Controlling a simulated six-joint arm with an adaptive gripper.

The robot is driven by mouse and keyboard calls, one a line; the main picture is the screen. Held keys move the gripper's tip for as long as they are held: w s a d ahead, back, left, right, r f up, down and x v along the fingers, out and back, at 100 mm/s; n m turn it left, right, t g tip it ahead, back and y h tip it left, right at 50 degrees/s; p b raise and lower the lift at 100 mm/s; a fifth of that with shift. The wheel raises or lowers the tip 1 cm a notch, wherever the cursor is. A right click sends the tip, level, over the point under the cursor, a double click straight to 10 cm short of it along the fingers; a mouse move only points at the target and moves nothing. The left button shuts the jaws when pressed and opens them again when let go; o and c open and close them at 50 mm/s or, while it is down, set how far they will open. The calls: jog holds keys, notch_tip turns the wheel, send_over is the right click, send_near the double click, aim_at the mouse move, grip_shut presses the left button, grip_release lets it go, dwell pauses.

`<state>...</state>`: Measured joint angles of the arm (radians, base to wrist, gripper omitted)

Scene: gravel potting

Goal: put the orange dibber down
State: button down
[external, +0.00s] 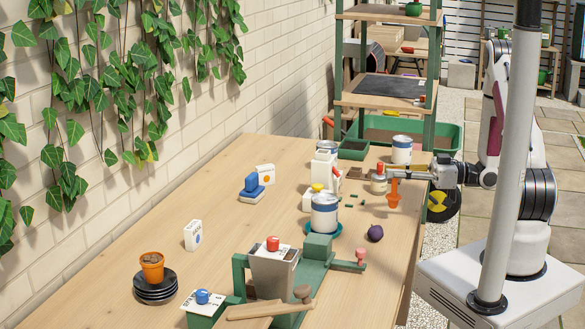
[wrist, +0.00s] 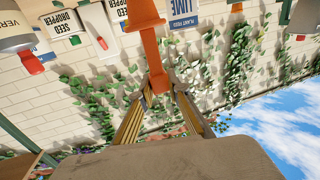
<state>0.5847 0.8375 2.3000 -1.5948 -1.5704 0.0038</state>
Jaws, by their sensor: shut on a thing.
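The orange dibber (external: 393,197) is held by my gripper (external: 400,174) near the right edge of the wooden table (external: 215,215). It hangs down from the fingers in the external view; I cannot tell whether its lower end touches the table. In the wrist view the dibber (wrist: 149,42) runs from the top of the picture to between the fingertips of my gripper (wrist: 160,85), which are closed around it.
A jar with a red top (external: 379,184) stands just left of the dibber. A purple ball (external: 375,233) and a paint can (external: 324,215) stand nearer the camera. Another can (external: 401,152) stands behind. Small green bits lie left of the dibber. The left-middle table has bare room.

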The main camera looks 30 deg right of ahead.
aim_at(394, 196)
jog(key=shift+f, duration=2.1)
jog(key=shift+f, duration=0.1)
jog(key=c, duration=1.9)
grip_release()
jog(key=shift+v, duration=6.05)
jog(key=shift+w, duration=0.15)
